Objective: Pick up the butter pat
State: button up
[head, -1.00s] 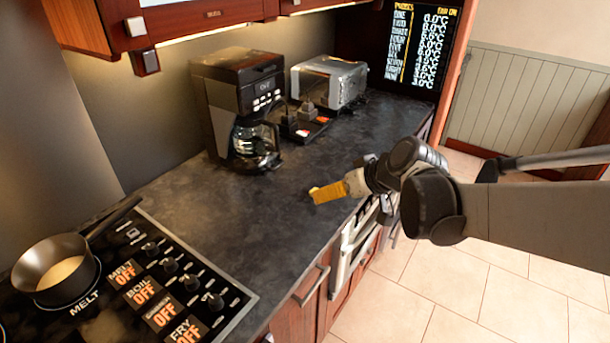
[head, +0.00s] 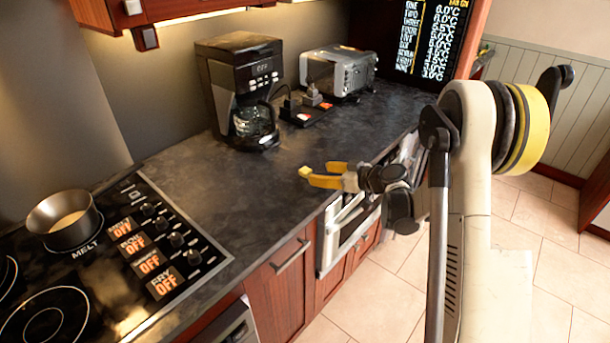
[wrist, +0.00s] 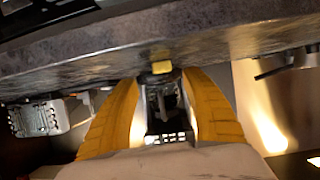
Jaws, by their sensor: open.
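The butter pat (head: 305,172) is a small yellow block on the dark countertop, close to its front edge. In the wrist view the butter pat (wrist: 161,66) shows near the picture's middle, just past the gap between the fingertips. My gripper (head: 318,176) has yellow fingers and comes in low over the counter from the right. In the wrist view my gripper (wrist: 160,80) is open, with its fingers spread to either side of the butter pat's line. I cannot tell whether a finger touches it.
A coffee maker (head: 240,92) and a toaster (head: 338,70) stand at the back of the dark countertop (head: 215,185). A stove top (head: 150,236) with a pan (head: 64,222) is at the left. A cabinet handle (head: 291,256) juts out below the counter edge.

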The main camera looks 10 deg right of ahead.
aim_at(308, 171)
jog(key=b+x, duration=0.2)
jog(key=x, duration=0.4)
jog(key=shift+a+r, duration=0.1)
jog(key=shift+a, duration=0.15)
jog(key=c, duration=1)
